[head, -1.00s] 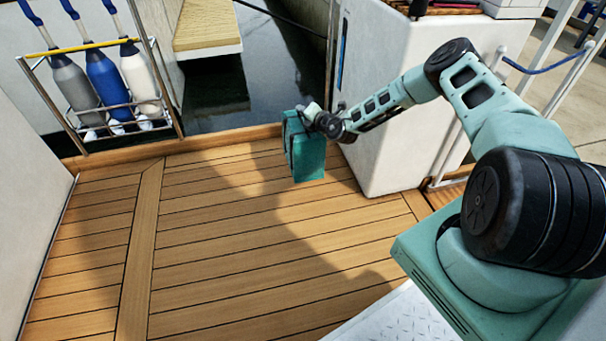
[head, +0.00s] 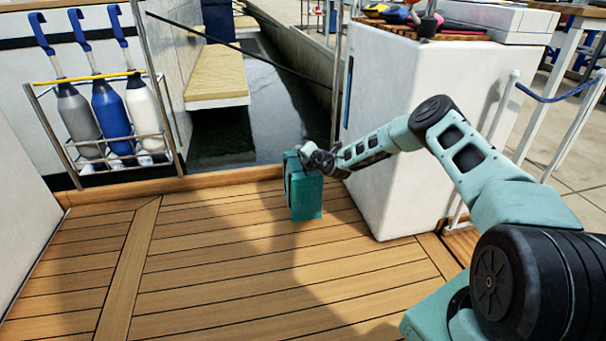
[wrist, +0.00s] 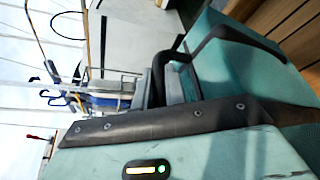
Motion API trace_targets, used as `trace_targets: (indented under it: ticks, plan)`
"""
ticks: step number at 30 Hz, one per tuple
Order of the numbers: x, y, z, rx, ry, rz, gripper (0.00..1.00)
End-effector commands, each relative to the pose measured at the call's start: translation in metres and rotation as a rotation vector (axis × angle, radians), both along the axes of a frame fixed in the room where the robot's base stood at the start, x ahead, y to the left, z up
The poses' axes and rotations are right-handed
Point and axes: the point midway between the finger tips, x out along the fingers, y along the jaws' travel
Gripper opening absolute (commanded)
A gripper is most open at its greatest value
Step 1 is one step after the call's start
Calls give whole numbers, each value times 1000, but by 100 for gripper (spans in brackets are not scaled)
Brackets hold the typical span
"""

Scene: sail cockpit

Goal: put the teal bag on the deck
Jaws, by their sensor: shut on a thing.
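The teal bag (head: 306,197) hangs upright from my gripper (head: 318,160) in the head view, left of the white cabinet. My gripper is shut at the bag's upper part. The bag appears over the wooden deck (head: 215,265) near its far edge; I cannot tell whether its bottom touches the planks. In the wrist view the bag's teal side and dark strap (wrist: 235,38) show very close at the right. The fingertips' hold is not clear there.
The white cabinet (head: 395,140) stands right of the bag, with small items on top. A rack of blue, grey and white fenders (head: 112,115) is at the far left. Dark water (head: 285,110) lies beyond the deck's raised edge. The deck's middle is clear.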

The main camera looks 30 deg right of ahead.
Motion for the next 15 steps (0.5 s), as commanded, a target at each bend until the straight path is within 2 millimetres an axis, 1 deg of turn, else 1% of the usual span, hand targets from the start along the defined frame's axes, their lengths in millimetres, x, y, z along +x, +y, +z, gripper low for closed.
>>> trace_targets:
  ticks: [1,5,8,12,15]
  plan:
    - [1,-1,-8,0,-6,-2,0]
    - [1,-1,-14,-1,-6,-2,0]
    - [1,-1,-24,-1,-6,-1,0]
    - [1,-1,-42,-1,-6,-2,0]
    - [1,-1,-48,-2,-7,-1,0]
